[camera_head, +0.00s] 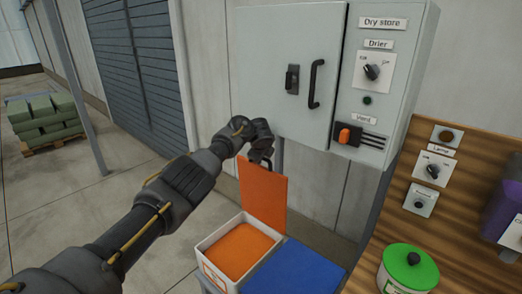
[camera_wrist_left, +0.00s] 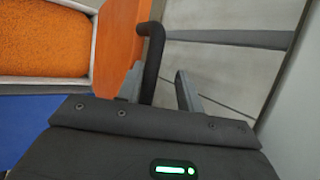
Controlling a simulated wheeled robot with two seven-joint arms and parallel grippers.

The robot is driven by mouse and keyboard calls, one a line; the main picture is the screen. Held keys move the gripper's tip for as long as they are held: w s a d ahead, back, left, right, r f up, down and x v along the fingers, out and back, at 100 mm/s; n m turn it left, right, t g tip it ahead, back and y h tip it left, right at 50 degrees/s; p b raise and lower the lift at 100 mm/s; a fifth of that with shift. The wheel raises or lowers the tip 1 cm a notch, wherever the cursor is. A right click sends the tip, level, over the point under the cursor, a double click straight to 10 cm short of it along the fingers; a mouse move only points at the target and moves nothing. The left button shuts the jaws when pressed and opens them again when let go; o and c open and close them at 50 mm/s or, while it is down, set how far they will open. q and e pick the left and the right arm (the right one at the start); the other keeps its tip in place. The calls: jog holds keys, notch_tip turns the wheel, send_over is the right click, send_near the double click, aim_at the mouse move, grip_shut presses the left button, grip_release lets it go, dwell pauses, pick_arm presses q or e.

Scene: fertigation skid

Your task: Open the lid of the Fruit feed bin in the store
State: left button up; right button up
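The white bin (camera_head: 209,246) with orange feed (camera_head: 238,250) stands open at the lower middle. Its orange lid (camera_head: 263,196) stands about upright at the bin's back edge. My left gripper (camera_head: 264,160) is at the lid's top, by its dark handle. In the left wrist view the black handle (camera_wrist_left: 153,60) lies between my fingers (camera_wrist_left: 160,88), close to the left finger, with a gap to the right one. The lid (camera_wrist_left: 117,45) and feed (camera_wrist_left: 42,38) also show there. Any label on the bin's front is too small to read. My right gripper is out of view.
A blue lid (camera_head: 300,268) lies flat beside the open bin. The grey Dry store cabinet (camera_head: 290,65) hangs behind and above the gripper. A wooden panel (camera_head: 450,200) with switches and a green-lidded tub (camera_head: 408,268) are at right. Open floor lies left.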

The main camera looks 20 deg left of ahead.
pick_arm(q)
jog(key=b+v, duration=0.1)
jog(key=v, duration=0.9)
jog(key=shift+r, duration=0.1)
